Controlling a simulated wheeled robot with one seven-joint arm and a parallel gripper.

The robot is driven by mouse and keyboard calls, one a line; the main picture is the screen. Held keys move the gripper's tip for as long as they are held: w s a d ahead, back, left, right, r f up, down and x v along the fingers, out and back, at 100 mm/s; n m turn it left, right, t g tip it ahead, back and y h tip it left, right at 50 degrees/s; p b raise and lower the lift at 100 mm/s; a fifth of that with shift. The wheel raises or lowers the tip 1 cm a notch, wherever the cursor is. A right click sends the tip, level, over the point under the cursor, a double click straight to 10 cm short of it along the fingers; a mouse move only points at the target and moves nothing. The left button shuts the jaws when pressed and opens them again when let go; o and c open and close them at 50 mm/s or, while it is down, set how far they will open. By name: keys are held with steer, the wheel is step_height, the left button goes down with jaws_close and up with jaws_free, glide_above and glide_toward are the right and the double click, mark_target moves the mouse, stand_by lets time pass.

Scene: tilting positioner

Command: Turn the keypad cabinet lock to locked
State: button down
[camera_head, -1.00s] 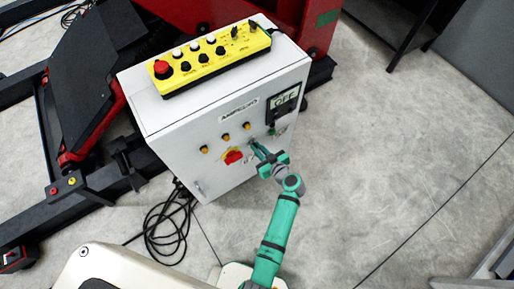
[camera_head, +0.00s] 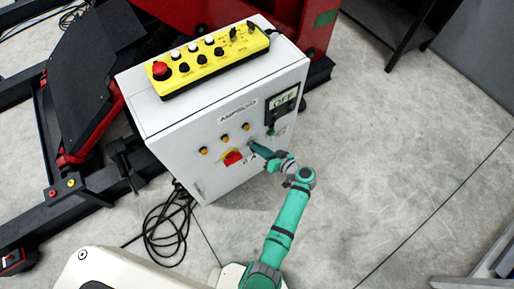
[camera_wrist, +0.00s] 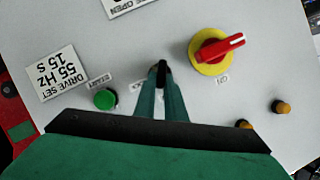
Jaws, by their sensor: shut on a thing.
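The white cabinet (camera_head: 215,150) stands on the floor with its front face toward my arm. My gripper (camera_head: 254,146) reaches that face, right of the red-and-yellow rotary switch (camera_head: 232,157). In the wrist view, my gripper (camera_wrist: 160,82) is shut on a small dark knob (camera_wrist: 161,67), between the green button (camera_wrist: 106,99) and the rotary switch (camera_wrist: 212,50). The fingers cover much of the knob and part of its label, so I cannot read its position or tell surely whether it is the lock. A dark panel reading OFF (camera_head: 283,101) sits at the upper right of the face.
A yellow control box (camera_head: 208,62) with a red button lies on the cabinet. Several orange lamps (camera_head: 224,137) sit left of my gripper. A black cable (camera_head: 165,225) coils on the floor. A dark-and-red frame stands behind and left. The floor to the right is clear.

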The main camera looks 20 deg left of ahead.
steer(key=m+y, duration=0.1)
steer(key=m, duration=0.2)
steer(key=f+m+y, duration=0.1)
steer(key=m+y, duration=0.1)
steer(key=m, duration=0.1)
steer(key=w+d+m+g+y, duration=0.1)
steer(key=m, duration=0.2)
steer(key=shift+f+y, duration=0.25)
steer(key=shift+y, duration=0.05)
stand_by(0.6)
steer(key=c, duration=2)
jaws_free()
steer(key=shift+o, duration=0.9)
steer(key=shift+a, duration=0.1)
steer(key=shift+s, duration=0.1)
steer(key=v, duration=1.1)
steer(key=shift+a, duration=0.15)
